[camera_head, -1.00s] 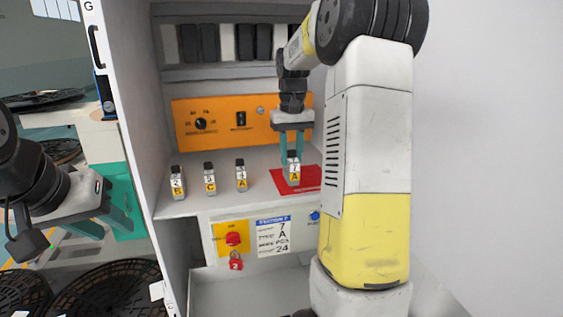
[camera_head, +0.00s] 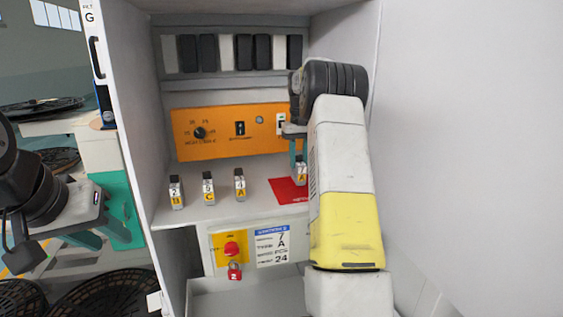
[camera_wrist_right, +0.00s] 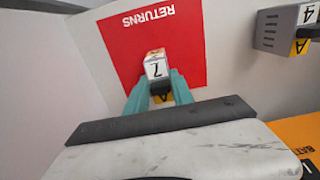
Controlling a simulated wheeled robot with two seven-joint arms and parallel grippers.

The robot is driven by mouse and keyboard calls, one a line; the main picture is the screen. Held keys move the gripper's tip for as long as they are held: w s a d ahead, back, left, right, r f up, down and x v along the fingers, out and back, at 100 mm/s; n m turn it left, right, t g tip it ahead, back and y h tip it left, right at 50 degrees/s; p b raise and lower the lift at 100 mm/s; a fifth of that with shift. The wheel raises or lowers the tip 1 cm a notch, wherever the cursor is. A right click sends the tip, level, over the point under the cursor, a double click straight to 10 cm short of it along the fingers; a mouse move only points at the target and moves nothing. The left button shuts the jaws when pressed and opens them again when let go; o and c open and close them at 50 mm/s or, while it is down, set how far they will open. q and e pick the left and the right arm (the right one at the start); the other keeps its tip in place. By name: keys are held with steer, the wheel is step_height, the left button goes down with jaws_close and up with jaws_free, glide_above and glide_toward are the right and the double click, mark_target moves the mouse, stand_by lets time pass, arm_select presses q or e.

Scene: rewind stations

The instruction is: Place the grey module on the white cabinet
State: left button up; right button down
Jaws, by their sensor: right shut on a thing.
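The grey module (camera_head: 301,172), marked 7 and A, is between the teal fingers of my right gripper (camera_head: 299,152) in the head view. My forearm partly covers it there. In the right wrist view, the right gripper (camera_wrist_right: 158,92) is shut on the module (camera_wrist_right: 156,66) over the red RETURNS mat (camera_wrist_right: 150,30). I cannot tell whether it touches the mat. The white cabinet (camera_head: 137,120) stands open around its shelf (camera_head: 222,212). My left gripper (camera_head: 103,233) is outside the cabinet at the left, its fingers apart and empty.
Similar modules marked 2 B (camera_head: 176,192), 5 C (camera_head: 208,189) and 4 A (camera_head: 239,186) stand left of the mat. An orange control panel (camera_head: 220,145) is behind them. A red knob (camera_head: 231,249) and padlock (camera_head: 235,271) are below the shelf. Black reels lie lower left.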

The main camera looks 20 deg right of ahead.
steer(key=shift+f, duration=0.35)
steer(key=shift+f, duration=0.2)
steer(key=c, duration=1.1)
jaws_free()
